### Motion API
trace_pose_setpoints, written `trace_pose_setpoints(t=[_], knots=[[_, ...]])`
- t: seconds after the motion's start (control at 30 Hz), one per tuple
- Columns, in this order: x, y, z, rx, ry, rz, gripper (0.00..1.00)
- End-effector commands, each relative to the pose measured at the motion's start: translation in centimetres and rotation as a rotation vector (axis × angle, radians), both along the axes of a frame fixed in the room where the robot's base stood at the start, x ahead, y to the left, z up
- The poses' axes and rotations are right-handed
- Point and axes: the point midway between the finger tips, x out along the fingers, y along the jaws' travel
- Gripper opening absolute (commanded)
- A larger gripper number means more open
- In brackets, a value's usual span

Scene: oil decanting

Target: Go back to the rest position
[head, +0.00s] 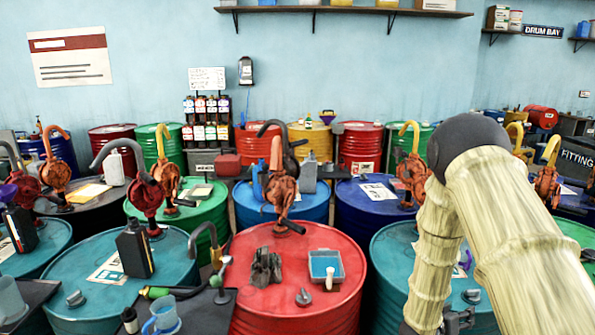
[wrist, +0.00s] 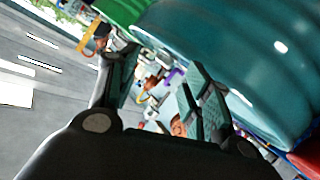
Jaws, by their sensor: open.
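My gripper (wrist: 162,72) is open in the wrist view, with its two fingers apart and nothing held between them. In the head view my gripper (head: 452,320) is partly visible at the lower right edge, below my cream-covered arm. It is in front of a teal drum (head: 395,250). The wrist view is tilted, and a large teal drum (wrist: 235,50) fills its upper right, close beside the right finger.
A red drum (head: 290,312) at front centre bears a blue tray (head: 325,265), dark gloves (head: 265,267) and a small cap. Another teal drum (head: 75,275) stands left with a black bottle (head: 135,248). Drums with hand pumps crowd behind. Grey floor (wrist: 50,80) shows left in the wrist view.

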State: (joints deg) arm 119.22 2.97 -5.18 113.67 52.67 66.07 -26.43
Motion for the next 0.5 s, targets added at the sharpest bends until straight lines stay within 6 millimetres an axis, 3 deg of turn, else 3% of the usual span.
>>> trace_pose_setpoints(t=[0.03, 0.2, 0.37, 0.5], knots=[[-1.4, 1.1, -2.8, 0.035, 0.049, 0.043, 0.49], [-6.5, 5.2, -10.1, 0.169, 0.191, 0.173, 0.49], [-12.5, 9.2, -15.9, 0.302, 0.334, 0.270, 0.49], [-18.6, 12.8, -20.0, 0.424, 0.466, 0.338, 0.49]])
